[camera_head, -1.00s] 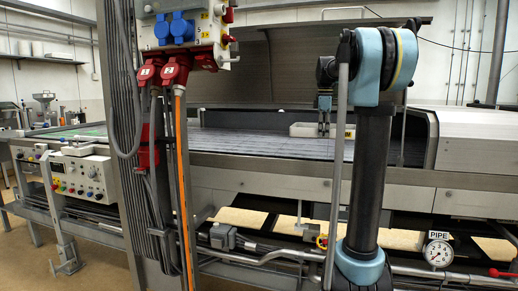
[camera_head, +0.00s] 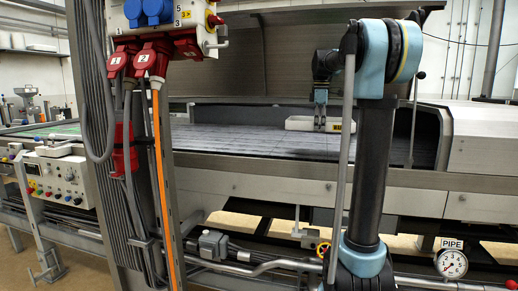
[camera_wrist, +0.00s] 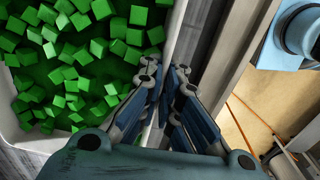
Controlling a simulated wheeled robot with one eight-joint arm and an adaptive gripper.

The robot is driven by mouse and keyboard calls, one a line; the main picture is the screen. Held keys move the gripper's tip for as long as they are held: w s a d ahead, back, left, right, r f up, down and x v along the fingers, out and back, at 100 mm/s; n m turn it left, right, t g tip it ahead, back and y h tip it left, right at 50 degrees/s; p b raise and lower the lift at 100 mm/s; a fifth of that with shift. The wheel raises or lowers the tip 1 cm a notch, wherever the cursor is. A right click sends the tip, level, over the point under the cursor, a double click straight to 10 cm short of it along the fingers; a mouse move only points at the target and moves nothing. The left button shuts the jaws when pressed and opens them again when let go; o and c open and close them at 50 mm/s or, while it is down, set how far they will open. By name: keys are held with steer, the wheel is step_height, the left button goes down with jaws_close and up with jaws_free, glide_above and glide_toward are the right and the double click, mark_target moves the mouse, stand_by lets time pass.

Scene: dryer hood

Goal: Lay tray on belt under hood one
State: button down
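The tray (camera_head: 302,124) is a white, shallow, box-like tray with a yellow label on its front. In the wrist view its rim (camera_wrist: 178,30) stands beside many green cubes (camera_wrist: 75,65) lying inside. My gripper (camera_head: 320,99) points down at the tray's near wall. In the wrist view its fingers (camera_wrist: 166,75) straddle that wall and look closed on it. The tray is over the dark grey belt (camera_head: 235,142), below a large raised hood panel (camera_head: 240,62). I cannot tell whether it touches the belt. No hood number is readable.
A metal post (camera_head: 172,225) with red plugs (camera_head: 150,58) and cables stands at the left front. A closed metal housing (camera_head: 485,140) lies to the right. A pressure gauge (camera_head: 451,263) and pipes run low in front. The belt left of the tray is clear.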

mark_target(318, 155)
steer(key=shift+f, duration=4.95)
steer(key=shift+f, duration=0.1)
steer(key=c, duration=1.8)
jaws_free()
step_height(318, 155, up, 12)
steer(key=shift+s, duration=0.15)
steer(key=shift+a, duration=0.1)
